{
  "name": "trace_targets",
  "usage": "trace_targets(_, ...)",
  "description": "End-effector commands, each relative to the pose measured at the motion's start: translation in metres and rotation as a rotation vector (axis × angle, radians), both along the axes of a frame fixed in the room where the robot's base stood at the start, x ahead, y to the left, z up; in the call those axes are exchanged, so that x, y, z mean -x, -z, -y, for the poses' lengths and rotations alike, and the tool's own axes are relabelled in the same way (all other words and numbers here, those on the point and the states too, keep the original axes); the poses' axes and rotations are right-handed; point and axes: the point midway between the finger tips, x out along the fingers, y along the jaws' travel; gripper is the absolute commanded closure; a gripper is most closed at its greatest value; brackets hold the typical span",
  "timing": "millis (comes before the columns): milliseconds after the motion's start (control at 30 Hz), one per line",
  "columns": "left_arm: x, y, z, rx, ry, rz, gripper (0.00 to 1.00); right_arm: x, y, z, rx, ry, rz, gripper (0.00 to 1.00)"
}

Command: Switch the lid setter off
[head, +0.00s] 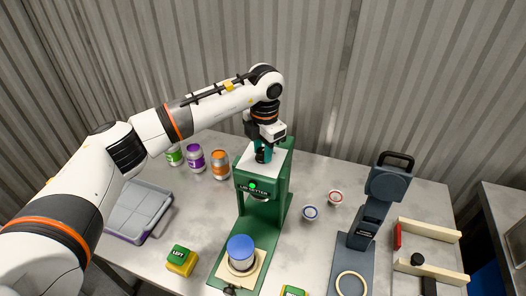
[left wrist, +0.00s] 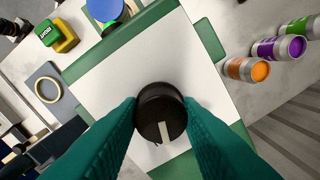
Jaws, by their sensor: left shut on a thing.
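The green lid setter (head: 283,190) stands on the table in the middle of the head view, with a green lamp (head: 252,185) lit on its front. Its white top plate (left wrist: 115,75) carries a round black knob (left wrist: 160,113) with a pale pointer mark, which points toward the bottom of the left wrist view. My left gripper (head: 263,155) reaches down onto the top. In the left wrist view its teal fingers (left wrist: 160,120) are shut on the knob, one on each side. A can with a blue lid (head: 241,249) stands on the setter's base. My right gripper is not in view.
Several coloured cans, including an orange one (head: 220,166), stand behind left. A grey tray (head: 138,212) and a green-yellow block (head: 181,260) are at left. A dark grey press (head: 371,213) and wooden rails (head: 430,277) are at right. Two small lids (head: 310,212) lie between.

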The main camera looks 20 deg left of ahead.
Motion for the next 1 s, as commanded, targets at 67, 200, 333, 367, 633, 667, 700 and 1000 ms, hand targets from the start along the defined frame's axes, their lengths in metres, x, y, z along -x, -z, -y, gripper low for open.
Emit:
trace_targets(67, -0.001, 0.003, 0.000, -0.002, -0.064, 0.003, 0.91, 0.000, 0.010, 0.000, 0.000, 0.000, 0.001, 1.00)
trace_targets(200, -0.001, 0.002, 0.000, -0.001, -0.193, 0.004, 0.91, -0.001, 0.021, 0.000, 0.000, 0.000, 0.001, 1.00)
trace_targets(333, -0.001, 0.002, 0.000, -0.001, -0.317, 0.003, 0.91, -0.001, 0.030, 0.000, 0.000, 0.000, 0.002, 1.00)
trace_targets(367, -0.001, 0.002, 0.000, -0.001, -0.346, 0.004, 0.91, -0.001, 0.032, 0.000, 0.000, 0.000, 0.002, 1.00)
trace_targets(633, -0.002, 0.001, 0.000, -0.001, -0.590, 0.004, 0.91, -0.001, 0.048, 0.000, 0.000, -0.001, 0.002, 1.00)
trace_targets(667, -0.002, 0.001, 0.000, -0.001, -0.614, 0.005, 0.91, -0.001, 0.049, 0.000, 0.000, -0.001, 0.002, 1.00)
trace_targets(700, -0.002, 0.001, 0.000, -0.001, -0.645, 0.005, 0.91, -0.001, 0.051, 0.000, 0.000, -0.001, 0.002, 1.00)
trace_targets(1000, -0.002, -0.001, 0.000, -0.001, -0.823, 0.003, 0.91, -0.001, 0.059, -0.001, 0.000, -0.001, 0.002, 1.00)
